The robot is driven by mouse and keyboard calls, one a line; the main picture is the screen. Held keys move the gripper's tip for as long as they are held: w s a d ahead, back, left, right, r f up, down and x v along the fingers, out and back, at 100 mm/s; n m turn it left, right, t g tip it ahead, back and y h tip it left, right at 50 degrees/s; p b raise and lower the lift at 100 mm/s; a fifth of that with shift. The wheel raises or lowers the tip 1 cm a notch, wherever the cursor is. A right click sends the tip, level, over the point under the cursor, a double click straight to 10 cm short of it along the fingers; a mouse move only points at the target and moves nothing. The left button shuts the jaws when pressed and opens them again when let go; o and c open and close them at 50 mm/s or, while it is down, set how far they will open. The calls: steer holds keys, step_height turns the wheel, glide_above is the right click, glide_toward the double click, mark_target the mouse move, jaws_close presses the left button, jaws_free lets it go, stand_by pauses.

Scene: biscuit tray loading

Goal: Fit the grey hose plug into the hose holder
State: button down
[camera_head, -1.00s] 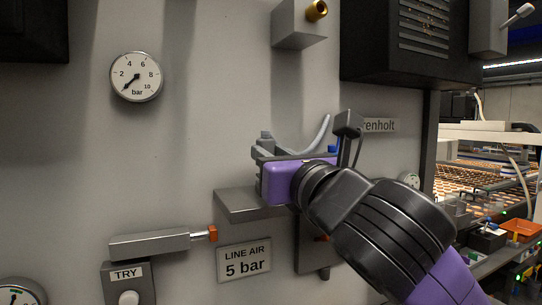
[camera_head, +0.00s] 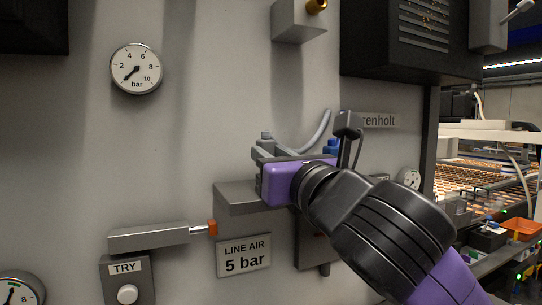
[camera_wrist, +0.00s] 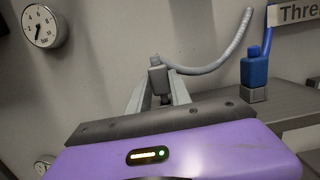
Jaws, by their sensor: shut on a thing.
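The grey hose plug (camera_wrist: 158,77) stands upright between the fingers of my gripper (camera_wrist: 160,92) in the wrist view. My gripper is shut on it. In the head view the plug's top (camera_head: 266,137) shows just above my gripper (camera_head: 268,151). A pale grey hose (camera_wrist: 215,62) curves from the plug to the right and up. My gripper is over the grey shelf (camera_head: 236,197) on the wall panel. A blue plug (camera_wrist: 255,70) stands on this shelf to the right. The plug's lower end and the hose holder under it are hidden by my gripper, so I cannot tell whether they touch.
A box with a brass fitting (camera_head: 316,6) and a black vented box (camera_head: 410,45) are above. A grey cylinder with an orange tip (camera_head: 150,237) and a "LINE AIR 5 bar" sign (camera_head: 244,256) are below left.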

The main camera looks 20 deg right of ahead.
steer(key=shift+f+b, duration=0.7)
steer(key=shift+f, duration=0.1)
steer(key=c, duration=1.1)
jaws_free()
steer(key=s+f+b, duration=0.1)
steer(key=s+b, duration=0.4)
steer(key=s, duration=0.2)
steer(key=shift+s+f+b, duration=0.15)
steer(key=shift+s+b, duration=0.2)
